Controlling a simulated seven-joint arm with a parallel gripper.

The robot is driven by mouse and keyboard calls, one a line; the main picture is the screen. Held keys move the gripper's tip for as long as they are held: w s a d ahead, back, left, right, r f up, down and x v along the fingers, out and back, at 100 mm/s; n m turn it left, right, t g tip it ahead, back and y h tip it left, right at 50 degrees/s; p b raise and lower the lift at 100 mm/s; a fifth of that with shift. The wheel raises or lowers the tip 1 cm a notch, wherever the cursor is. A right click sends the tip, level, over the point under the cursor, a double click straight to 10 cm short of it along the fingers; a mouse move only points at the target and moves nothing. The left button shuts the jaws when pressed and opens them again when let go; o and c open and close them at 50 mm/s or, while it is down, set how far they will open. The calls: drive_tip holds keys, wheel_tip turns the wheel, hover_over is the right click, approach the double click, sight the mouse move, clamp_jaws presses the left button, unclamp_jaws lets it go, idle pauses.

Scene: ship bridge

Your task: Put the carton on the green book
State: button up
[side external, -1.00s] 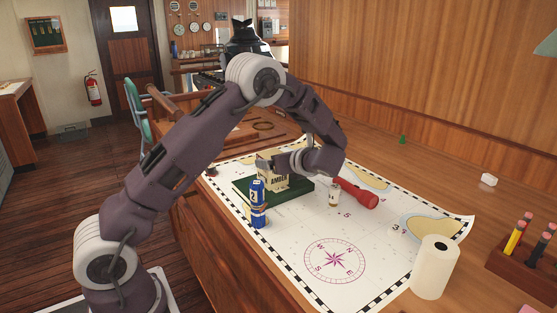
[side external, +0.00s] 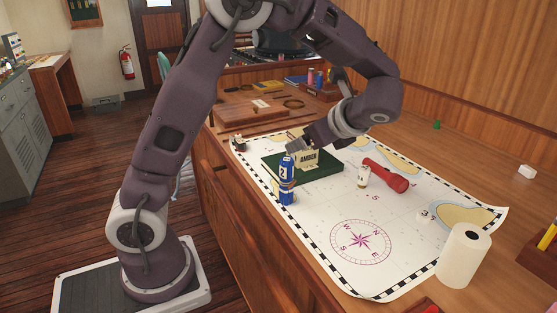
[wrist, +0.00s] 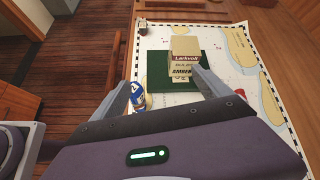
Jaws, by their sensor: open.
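The carton (side external: 307,160) is a beige box marked "AMBER". It stands upright on the green book (side external: 325,172), which lies flat on the chart. In the wrist view, the carton (wrist: 185,48) shows its "Larkvolt" lettering, with the dark green book (wrist: 157,72) around its base. My gripper (side external: 308,143) is at the top of the carton in the side view, which partly hides the contact area. In the wrist view, my gripper (wrist: 163,79) has its fingers spread apart with nothing held between them. The right fingertip overlaps the carton's lower edge in that picture; I cannot tell whether they touch.
A blue can (side external: 287,182) stands close by the book's front left corner. A white paper roll (side external: 463,256) stands near the front right. The chart's compass area (side external: 360,242) is clear.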

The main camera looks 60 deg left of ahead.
drive_tip(key=s+d+r+n+t+h, duration=0.1)
drive_tip(key=s+d+n+h, duration=0.4)
drive_tip(key=s, duration=0.6)
drive_tip(key=s+d+r+n+t+h, duration=0.1)
drive_tip(key=s+d+n+t+h, duration=0.2)
drive_tip(key=s+d+n+h, duration=0.2)
drive_tip(key=s+d+n, duration=0.3)
drive_tip(key=s+n, duration=0.2)
drive_tip(key=s, duration=0.1)
drive_tip(key=shift+s+d+r+n+t+h, duration=0.3)
drive_tip(key=shift+d+t+h, duration=0.05)
drive_tip(key=shift+t+h, duration=0.05)
